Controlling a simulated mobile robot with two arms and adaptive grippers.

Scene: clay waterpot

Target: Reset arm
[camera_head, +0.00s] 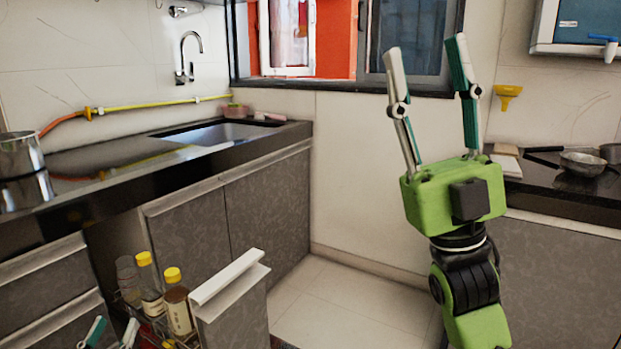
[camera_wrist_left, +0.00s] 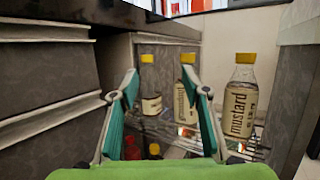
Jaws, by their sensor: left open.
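My left gripper (camera_head: 114,326) shows only by its fingertips at the bottom left of the head view, low beside the pull-out bottle rack. In the left wrist view my left gripper (camera_wrist_left: 159,76) is open, with nothing between its fingers. Bottles stand beyond and beside the fingers, including a mustard bottle (camera_wrist_left: 240,105) to the right. My right gripper (camera_head: 426,48) is raised at the right of the head view, fingers pointing up, spread apart and empty. Most of the left arm is hidden.
The pull-out rack's white-edged front panel (camera_head: 233,305) stands out from the cabinets. Yellow-capped bottles (camera_head: 178,308) stand in it. A steel pot (camera_head: 22,170) is on the left counter (camera_head: 105,172). Pans (camera_head: 583,164) sit on the right counter. The tiled floor (camera_head: 345,305) between is clear.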

